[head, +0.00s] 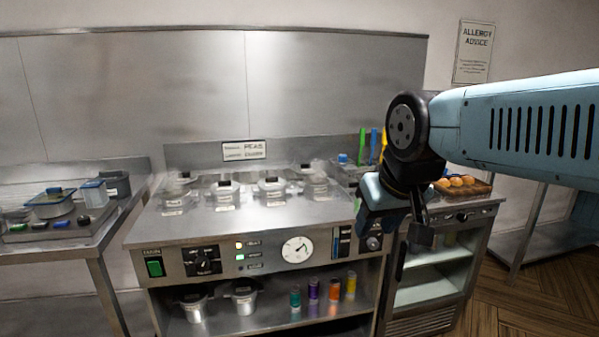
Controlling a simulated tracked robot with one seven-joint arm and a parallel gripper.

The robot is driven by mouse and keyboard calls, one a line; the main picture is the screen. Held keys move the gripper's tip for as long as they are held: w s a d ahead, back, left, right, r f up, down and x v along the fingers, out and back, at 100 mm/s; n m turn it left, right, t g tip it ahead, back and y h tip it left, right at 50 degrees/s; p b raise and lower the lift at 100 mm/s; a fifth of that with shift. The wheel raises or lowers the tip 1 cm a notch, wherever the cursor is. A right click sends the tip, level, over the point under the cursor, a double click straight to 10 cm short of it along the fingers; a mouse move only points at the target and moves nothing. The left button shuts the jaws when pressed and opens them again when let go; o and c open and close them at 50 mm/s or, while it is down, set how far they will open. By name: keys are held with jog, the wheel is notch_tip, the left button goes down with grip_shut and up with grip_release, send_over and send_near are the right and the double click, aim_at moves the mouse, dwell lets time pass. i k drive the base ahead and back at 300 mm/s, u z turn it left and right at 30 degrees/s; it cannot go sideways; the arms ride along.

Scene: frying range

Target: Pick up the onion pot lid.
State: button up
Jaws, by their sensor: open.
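Several small metal pots with pale lids and dark knobs stand in the steel range top. Their lids include a left one (178,178), two in the middle, (224,186) and (268,184), and a right one (307,171). Each pot has a small white label on its front, too small to read, so I cannot tell which lid is the onion one. My gripper (411,248) hangs in front of the range's right end, pointing down. Its dark fingers are apart with nothing between them, well right of the lids.
The range's front panel holds a green switch (154,267), knobs and a round gauge (297,250). Two pots (240,295) and several coloured jars stand on the shelf below. A tray of round brown food (462,184) sits at right. Blue-rimmed containers (52,204) stand at left.

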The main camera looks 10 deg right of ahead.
aim_at(302, 168)
jog(key=z, duration=0.5)
jog(key=i, duration=1.8)
jog(key=u, duration=0.5)
